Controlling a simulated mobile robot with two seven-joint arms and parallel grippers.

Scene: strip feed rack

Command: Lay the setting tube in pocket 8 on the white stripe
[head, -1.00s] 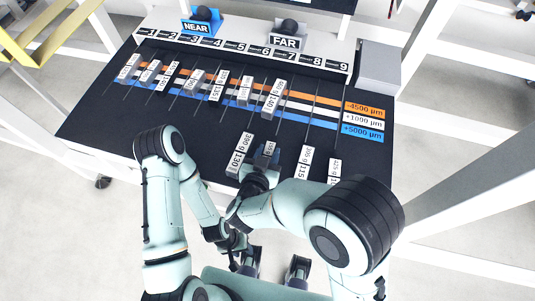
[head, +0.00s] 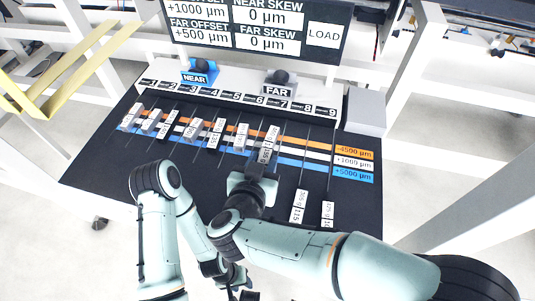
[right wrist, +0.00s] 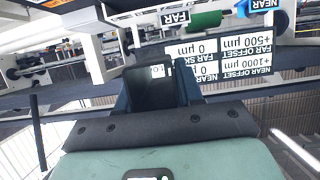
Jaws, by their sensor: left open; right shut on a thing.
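My right gripper (head: 264,165) is shut on a tube that carries a small white label (head: 265,154). That label also shows between the jaws in the right wrist view (right wrist: 157,71). The gripper is low over the rack, just in front of the labelled tube (head: 271,135) by pocket 7, and the two overlap in the head view. Pocket 8 (head: 307,108) is to its right. The white stripe (head: 318,155) is bare there, between the orange and blue stripes. My left gripper (head: 249,295) is open at the bottom edge, mostly out of frame.
Several labelled tubes lie across the stripes at the left, such as one by pocket 1 (head: 131,115). Two more (head: 299,206) (head: 328,214) lie at the front right. NEAR (head: 196,78) and FAR (head: 277,90) blocks stand behind. A screen (head: 262,25) shows offsets and skews.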

